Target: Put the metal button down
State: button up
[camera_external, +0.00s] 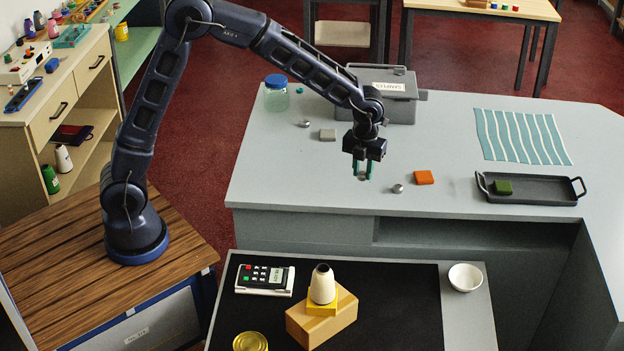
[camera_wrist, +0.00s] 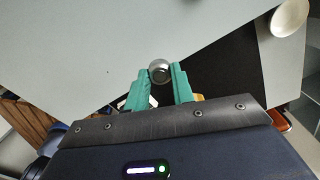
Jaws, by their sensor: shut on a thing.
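My gripper (camera_external: 362,172) is above the front part of the grey counter (camera_external: 300,180), its green fingers pointing down. In the wrist view my gripper (camera_wrist: 158,76) is shut on a small round silvery metal button (camera_wrist: 159,70), held at the fingertips. In the external view the held button is small and mostly hidden by the fingers. A similar silvery button (camera_external: 398,188) lies on the counter just right of the gripper, and another (camera_external: 304,123) lies farther back to the left.
An orange block (camera_external: 424,177) and a dark tray (camera_external: 545,190) with a green block (camera_external: 503,187) are to the right. A grey block (camera_external: 327,135), a jar (camera_external: 276,94) and a grey box (camera_external: 385,95) stand behind. A white bowl (camera_external: 465,278) is on the lower front table.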

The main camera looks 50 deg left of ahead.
aim_at(368, 284)
jog(key=s+d+f+m, duration=0.2)
jog(key=s+d, duration=0.3)
jog(key=d, duration=0.2)
jog(key=s+d+f+m, duration=0.2)
jog(key=s+d+m, duration=0.1)
jog(key=s+d, duration=0.3)
jog(key=f, duration=0.6)
jog(key=w+d+f, duration=0.1)
jog(key=f, duration=1.3)
jog(key=shift+w+d+f, duration=0.15)
jog(key=shift+d+f, duration=0.05)
jog(key=shift+f, duration=0.1)
jog(key=o, duration=1)
jog(key=shift+c, duration=0.2)
